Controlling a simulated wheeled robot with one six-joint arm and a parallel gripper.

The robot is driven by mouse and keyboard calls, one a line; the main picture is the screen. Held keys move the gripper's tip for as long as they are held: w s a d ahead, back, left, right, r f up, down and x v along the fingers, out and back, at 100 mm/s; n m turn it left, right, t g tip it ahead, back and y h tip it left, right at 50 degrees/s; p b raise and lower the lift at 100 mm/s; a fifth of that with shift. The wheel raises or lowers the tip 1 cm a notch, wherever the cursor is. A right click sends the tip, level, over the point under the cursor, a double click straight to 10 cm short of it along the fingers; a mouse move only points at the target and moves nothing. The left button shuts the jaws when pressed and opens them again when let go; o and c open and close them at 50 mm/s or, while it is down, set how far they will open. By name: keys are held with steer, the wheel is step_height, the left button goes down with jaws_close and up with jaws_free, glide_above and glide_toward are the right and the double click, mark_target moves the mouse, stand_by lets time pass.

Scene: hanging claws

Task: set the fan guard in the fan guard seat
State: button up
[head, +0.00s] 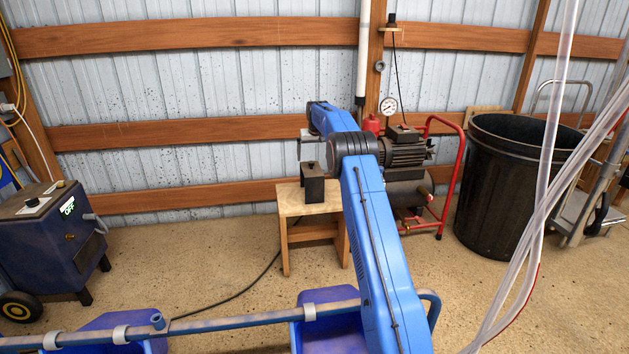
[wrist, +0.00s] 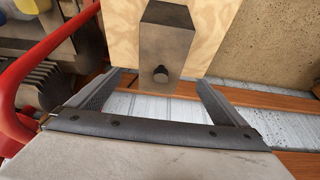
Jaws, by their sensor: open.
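A dark metal block (head: 313,186) stands upright on a small wooden stool (head: 308,205). In the wrist view the block (wrist: 165,35) has a short round knob (wrist: 160,75) on its near face. I cannot tell whether this block is the fan guard seat, and I cannot pick out the fan guard with certainty. My gripper (wrist: 160,77) is open and empty, its two fingers apart on either side of the knob's line of sight. I see no contact. In the head view my arm partly hides the gripper, which is close above the block.
A compressor (head: 405,155) with a red frame stands right of the stool, close beside my gripper in the wrist view. A black bin (head: 500,190) stands farther right, a blue machine (head: 50,240) at left. Clear hoses (head: 545,200) hang at right. Floor left of the stool is mostly free.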

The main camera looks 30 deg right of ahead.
mark_target(312, 163)
steer(key=shift+w+x, duration=0.2)
steer(key=shift+x, duration=4.1)
steer(key=shift+a+r, duration=0.1)
steer(key=shift+r, duration=0.05)
steer(key=c, duration=1.9)
steer(key=shift+c, duration=0.4)
step_height(312, 163, up, 10)
